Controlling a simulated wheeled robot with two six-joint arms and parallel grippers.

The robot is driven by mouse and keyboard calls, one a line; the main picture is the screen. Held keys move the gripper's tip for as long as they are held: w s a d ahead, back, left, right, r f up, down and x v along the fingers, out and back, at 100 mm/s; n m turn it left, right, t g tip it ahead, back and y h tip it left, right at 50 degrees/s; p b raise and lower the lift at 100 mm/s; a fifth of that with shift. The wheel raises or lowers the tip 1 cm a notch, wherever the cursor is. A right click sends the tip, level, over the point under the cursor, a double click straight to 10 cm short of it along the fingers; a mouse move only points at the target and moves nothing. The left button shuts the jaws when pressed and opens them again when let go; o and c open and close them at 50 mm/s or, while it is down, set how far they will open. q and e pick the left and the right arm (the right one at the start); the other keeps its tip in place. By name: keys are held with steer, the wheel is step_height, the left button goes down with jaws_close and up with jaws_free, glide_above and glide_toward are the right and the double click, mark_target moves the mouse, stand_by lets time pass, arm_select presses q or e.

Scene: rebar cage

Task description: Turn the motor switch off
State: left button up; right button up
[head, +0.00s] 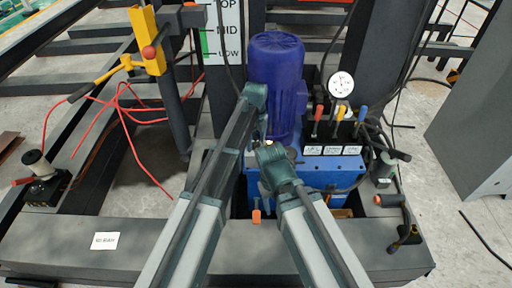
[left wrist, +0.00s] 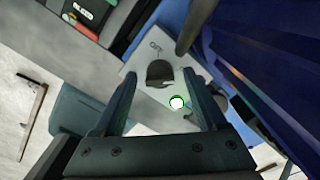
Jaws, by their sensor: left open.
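In the left wrist view, a white switch plate carries a black rounded switch knob (left wrist: 160,72), with small lettering above it that I cannot read surely. A round lamp (left wrist: 177,103) with a green rim sits on the plate below the knob. My left gripper (left wrist: 160,78) is open, its two fingers on either side of the knob and empty; whether they touch it I cannot tell. In the head view my arms cover the spot by the blue motor (head: 277,80), and the switch cannot be made out.
Beside the motor stand a blue power unit (head: 318,173) with red, yellow and blue levers (head: 340,114) and a round gauge (head: 341,85). Red cables (head: 127,115) lie over the frame.

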arm_select(q)
steer(key=shift+f, duration=0.1)
jaws_close()
stand_by(0.4)
steer(key=shift+n, duration=0.3)
steer(key=n, duration=1.3)
steer(key=shift+n, duration=2.3)
